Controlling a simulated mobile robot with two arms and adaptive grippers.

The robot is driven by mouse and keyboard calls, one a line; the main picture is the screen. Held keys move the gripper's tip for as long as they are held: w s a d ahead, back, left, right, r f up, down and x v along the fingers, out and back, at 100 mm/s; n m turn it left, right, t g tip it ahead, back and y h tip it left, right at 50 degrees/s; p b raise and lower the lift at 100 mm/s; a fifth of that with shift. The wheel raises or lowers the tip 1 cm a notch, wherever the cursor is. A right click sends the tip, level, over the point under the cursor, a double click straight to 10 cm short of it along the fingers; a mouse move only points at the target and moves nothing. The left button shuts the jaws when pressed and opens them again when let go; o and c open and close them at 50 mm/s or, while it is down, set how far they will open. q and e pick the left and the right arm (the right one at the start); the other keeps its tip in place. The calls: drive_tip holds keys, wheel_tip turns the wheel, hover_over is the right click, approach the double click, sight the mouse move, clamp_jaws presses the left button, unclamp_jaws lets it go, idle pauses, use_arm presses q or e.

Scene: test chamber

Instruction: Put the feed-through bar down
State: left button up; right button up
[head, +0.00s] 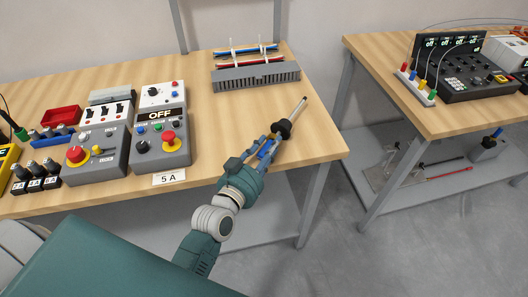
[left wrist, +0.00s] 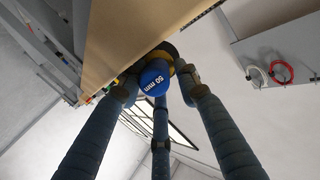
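I take the feed-through bar (head: 298,108) to be the slim rod with a black collar and a blue end in my left gripper. In the left wrist view its round blue end (left wrist: 155,78) reads "50 mm", with yellow and black parts behind it. My left gripper (head: 273,141) has its fingers closed around the blue part, and the rod points up and right. It is over the front right part of the wooden table (head: 232,125). Whether the bar touches the tabletop cannot be told. My right gripper is not in view.
A grey slotted block (head: 256,79) with coloured leads stands behind. Left are a control box (head: 160,125) showing "OFF", a box with a red button (head: 97,150) and a "5 A" card (head: 169,178). A second table (head: 440,115) stands right, across a gap. Tabletop between card and block is bare.

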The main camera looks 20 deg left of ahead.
use_arm(q)
drive_tip(key=s+a+r+b, duration=0.1)
drive_tip(key=s+b, duration=0.1)
drive_tip(key=s, duration=1)
drive_tip(key=shift+a+r, duration=0.15)
drive_tip(key=shift+r, duration=0.05)
